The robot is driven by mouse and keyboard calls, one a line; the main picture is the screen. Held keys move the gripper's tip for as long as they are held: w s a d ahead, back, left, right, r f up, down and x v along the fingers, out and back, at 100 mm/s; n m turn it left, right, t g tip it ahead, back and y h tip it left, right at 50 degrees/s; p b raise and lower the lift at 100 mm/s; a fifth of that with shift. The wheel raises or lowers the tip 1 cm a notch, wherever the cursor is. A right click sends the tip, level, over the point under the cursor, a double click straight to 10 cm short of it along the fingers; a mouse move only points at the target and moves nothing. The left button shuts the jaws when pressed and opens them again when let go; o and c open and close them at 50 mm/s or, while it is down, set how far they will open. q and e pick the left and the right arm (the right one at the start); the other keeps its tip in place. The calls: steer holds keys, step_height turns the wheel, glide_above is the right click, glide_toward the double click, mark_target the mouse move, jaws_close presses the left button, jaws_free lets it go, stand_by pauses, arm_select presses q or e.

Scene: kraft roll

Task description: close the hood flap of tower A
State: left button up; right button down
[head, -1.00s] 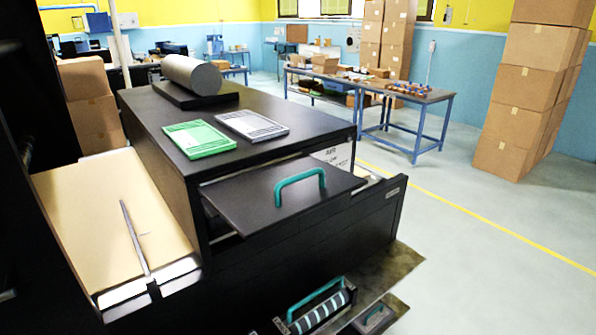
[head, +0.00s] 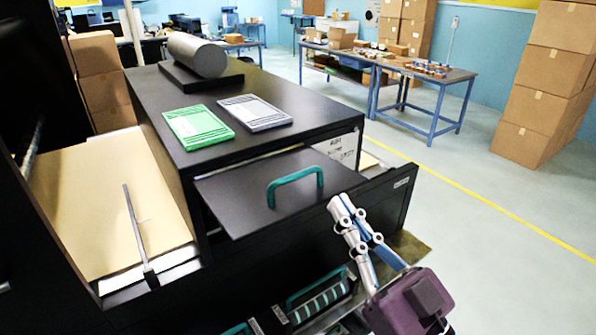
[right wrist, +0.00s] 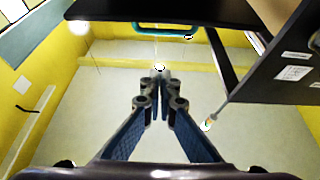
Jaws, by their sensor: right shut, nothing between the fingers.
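The hood flap (head: 240,198) is a dark flat panel with a teal bar handle (head: 295,186). It juts out, roughly level, from the front of the black tower (head: 143,100). In the right wrist view the flap (right wrist: 190,12) crosses the top, with its handle (right wrist: 165,32) ahead of the fingers. My right gripper (head: 341,206) is shut and empty, to the right of the handle in the head view and apart from it. It also shows in the right wrist view (right wrist: 159,72). My left gripper is not in view.
A green booklet (head: 198,127), a grey booklet (head: 255,111) and a grey roll (head: 198,54) lie on the tower top. An open drawer front (head: 385,200) stands beside the flap. Kraft sheet (head: 110,200) lies at left. Floor at right is clear.

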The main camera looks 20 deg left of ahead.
steer(key=r, duration=0.1)
step_height(320, 180, up, 4)
steer(key=r+p, duration=0.1)
steer(key=p, duration=0.4)
glide_above(305, 201)
steer(key=shift+s+d+f, duration=0.15)
steer(key=shift+s+f, duration=0.05)
steer(key=shift+f, duration=0.05)
steer(key=f, duration=0.1)
steer(key=f+p, duration=0.1)
steer(key=f, duration=0.1)
steer(key=shift+w+a, duration=0.15)
steer(key=shift+a, duration=0.05)
steer(key=shift+f, duration=0.75)
steer(key=shift+f, duration=0.1)
